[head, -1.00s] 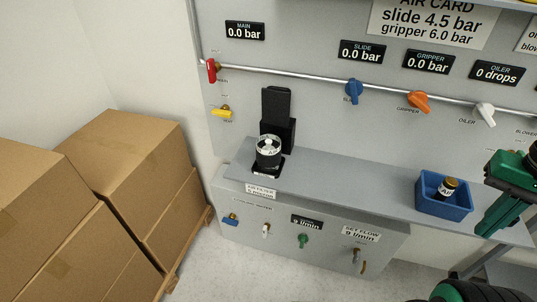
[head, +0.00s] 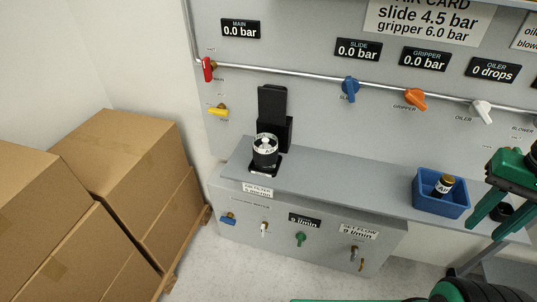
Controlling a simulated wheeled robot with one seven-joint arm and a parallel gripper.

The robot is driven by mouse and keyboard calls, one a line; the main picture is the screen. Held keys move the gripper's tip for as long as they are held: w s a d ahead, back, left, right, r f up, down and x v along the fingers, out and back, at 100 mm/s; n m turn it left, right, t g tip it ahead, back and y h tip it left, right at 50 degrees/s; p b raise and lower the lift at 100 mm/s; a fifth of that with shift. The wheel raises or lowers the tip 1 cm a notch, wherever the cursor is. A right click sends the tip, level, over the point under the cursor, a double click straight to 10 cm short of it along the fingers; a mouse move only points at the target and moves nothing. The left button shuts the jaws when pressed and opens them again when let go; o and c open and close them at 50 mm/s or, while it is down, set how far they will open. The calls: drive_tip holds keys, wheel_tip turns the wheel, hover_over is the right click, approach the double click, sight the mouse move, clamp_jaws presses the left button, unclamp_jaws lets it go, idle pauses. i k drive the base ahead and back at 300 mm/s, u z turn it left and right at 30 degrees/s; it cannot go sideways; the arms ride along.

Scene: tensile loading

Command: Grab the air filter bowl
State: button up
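The air filter bowl (head: 265,150) is a small dark cylinder with a light, shiny top. It stands upright at the left part of the grey shelf, on a black base in front of a black upright bracket (head: 272,105). The label below it reads AIR FILTER. My gripper (head: 485,230) is at the right edge of the head view, over the right end of the shelf. Its two green fingers are spread apart with nothing between them. It is far to the right of the bowl and not touching it.
A blue bin (head: 440,207) with a small dark bottle (head: 444,186) stands on the shelf between bowl and gripper. Coloured valve handles line the pipe above; small taps (head: 301,239) are on the front panel. Cardboard boxes (head: 120,165) fill the left. The shelf (head: 345,177) between bowl and bin is bare.

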sight(265, 159)
drive_tip(key=z, duration=0.8)
drive_tip(key=k, duration=1.65)
drive_tip(key=u, duration=0.9)
drive_tip(key=i, duration=1.15)
